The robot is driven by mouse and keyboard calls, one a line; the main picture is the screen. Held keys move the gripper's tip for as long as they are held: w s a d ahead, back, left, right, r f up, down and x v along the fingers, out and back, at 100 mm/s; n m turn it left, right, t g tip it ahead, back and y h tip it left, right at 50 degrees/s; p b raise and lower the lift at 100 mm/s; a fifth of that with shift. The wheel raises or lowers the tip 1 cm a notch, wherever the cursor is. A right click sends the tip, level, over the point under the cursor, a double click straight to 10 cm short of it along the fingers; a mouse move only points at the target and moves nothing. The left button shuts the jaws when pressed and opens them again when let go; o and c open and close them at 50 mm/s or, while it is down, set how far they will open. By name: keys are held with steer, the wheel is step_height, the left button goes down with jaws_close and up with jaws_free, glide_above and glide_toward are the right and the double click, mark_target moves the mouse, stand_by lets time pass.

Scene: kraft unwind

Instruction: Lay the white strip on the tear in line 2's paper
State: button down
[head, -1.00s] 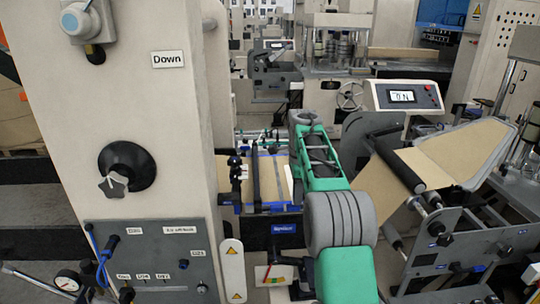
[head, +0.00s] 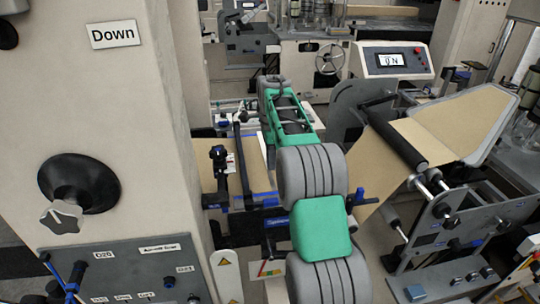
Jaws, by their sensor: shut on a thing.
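Brown kraft paper (head: 258,172) lies on a flat bed with blue edges, left of my green and grey arm. A narrow white edge (head: 265,148) shows right beside my forearm, over the paper's right side. It may be the white strip, but most of it is hidden and I cannot be sure. My arm reaches forward over the bed, and my gripper is hidden behind its wrist and forearm. I cannot make out a tear in the visible paper, and no line number is readable.
A beige machine column with a "Down" label (head: 113,33) and a black knob (head: 78,183) stands close on the left. On the right, brown paper runs over a black roller (head: 396,138) on a grey frame. A display (head: 391,60) stands behind it.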

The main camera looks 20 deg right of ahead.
mark_target(271, 179)
steer(key=shift+f, duration=2.15)
steer(key=shift+f, duration=0.3)
steer(key=c, duration=1.3)
jaws_free()
steer(key=shift+c, duration=0.2)
